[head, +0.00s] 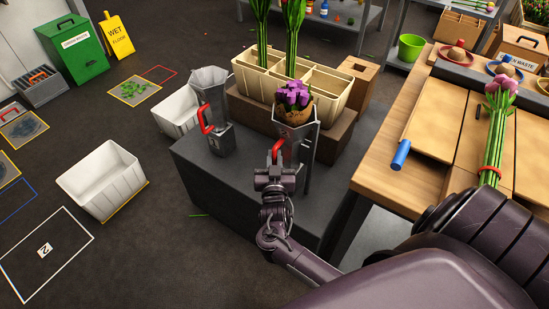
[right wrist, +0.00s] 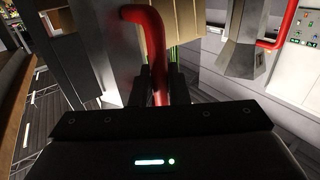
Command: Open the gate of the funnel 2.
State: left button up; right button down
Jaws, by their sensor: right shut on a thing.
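Two grey metal funnels stand on the dark grey block. The nearer funnel (head: 299,148) holds a brown-wrapped bunch of purple tulips (head: 294,97). Its red handle (head: 277,150) shows at its left side; the same handle fills the middle of the right wrist view (right wrist: 158,75). My right gripper (head: 275,170) is shut on this red handle, with a finger on each side of it. The other funnel (head: 210,82), with its own red handle (head: 205,118), stands apart to the left. My left gripper is not in view.
A cream divided crate (head: 318,85) with green stems stands behind the nearer funnel. White bins (head: 105,178) sit on the floor at left. The wooden table (head: 375,150) at right carries a tulip bunch (head: 495,130).

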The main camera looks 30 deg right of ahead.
aim_at(276, 159)
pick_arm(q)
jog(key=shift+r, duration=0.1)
